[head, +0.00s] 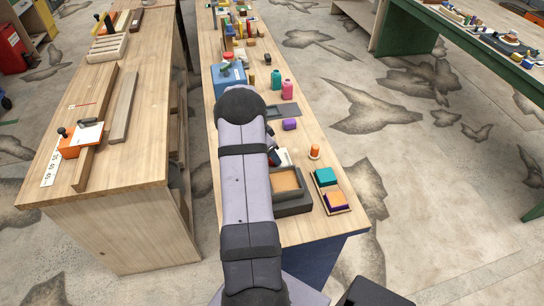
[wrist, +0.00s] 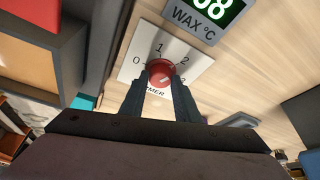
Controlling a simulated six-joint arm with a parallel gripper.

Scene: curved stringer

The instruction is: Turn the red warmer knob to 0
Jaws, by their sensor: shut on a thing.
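The red warmer knob (wrist: 161,72) sits on a white dial plate (wrist: 184,57) in the wrist view. The numerals 0, 1 and 2 show around it from left to right, with a partly covered mark at the lower right. My gripper (wrist: 161,84) is shut on the red knob, one dark finger on each side of its lower part. The fingers hide part of the plate's lower lettering. I cannot clearly read which numeral the knob points to.
A wax display (wrist: 208,15) with green digits lies just beyond the dial. A dark-framed tray (head: 292,204) with a tan inside is close by, also at left in the wrist view (wrist: 72,50). Teal (head: 326,176) and purple-orange (head: 335,200) blocks stand right of it.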

